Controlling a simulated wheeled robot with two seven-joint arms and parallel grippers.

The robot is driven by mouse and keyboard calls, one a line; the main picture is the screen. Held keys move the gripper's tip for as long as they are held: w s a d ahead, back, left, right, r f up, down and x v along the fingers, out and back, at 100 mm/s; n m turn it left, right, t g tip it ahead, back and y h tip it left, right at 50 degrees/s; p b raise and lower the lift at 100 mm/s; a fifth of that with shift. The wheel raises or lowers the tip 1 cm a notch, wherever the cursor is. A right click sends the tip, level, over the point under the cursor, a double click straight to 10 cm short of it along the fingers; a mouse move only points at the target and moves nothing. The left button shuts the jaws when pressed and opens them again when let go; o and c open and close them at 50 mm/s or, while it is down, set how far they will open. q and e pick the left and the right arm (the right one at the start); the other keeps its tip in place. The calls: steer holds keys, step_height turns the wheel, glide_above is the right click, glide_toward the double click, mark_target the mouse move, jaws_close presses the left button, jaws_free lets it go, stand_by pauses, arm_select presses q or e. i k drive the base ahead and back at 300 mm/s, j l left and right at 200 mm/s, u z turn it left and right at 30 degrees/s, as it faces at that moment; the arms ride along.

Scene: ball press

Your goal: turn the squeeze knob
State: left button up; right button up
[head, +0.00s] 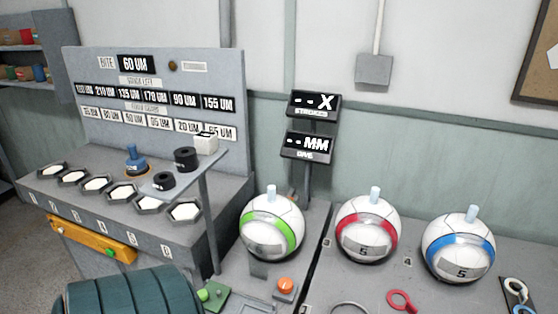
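No part in view is readably labelled as the squeeze knob, so I cannot tell which it is. Candidates are a blue knob (135,160) on a round base on the grey console (100,160), and an orange round knob or button (285,286) on a grey box below the green-striped ball. Two black cylinders (185,158) stand by the small raised shelf (205,166). The green-striped ball (271,225) sits upright with a pale blue peg on top. Neither of my grippers is in view.
A red-striped ball (367,229) and a blue-striped ball (459,247) stand on the bench at right. Two black displays (307,145) rise behind. A green panel (213,296) lies at front. A teal ribbed shape (130,295) fills the lower left. A red ring tool (402,300) lies at front right.

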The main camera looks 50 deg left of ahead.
mark_target(285, 284)
steer(key=u, duration=0.4)
steer(key=j+u, duration=0.15)
steer(key=u, duration=0.65)
steer(key=j+u, duration=0.1)
steer(key=u, duration=0.35)
steer(key=i+l, duration=0.05)
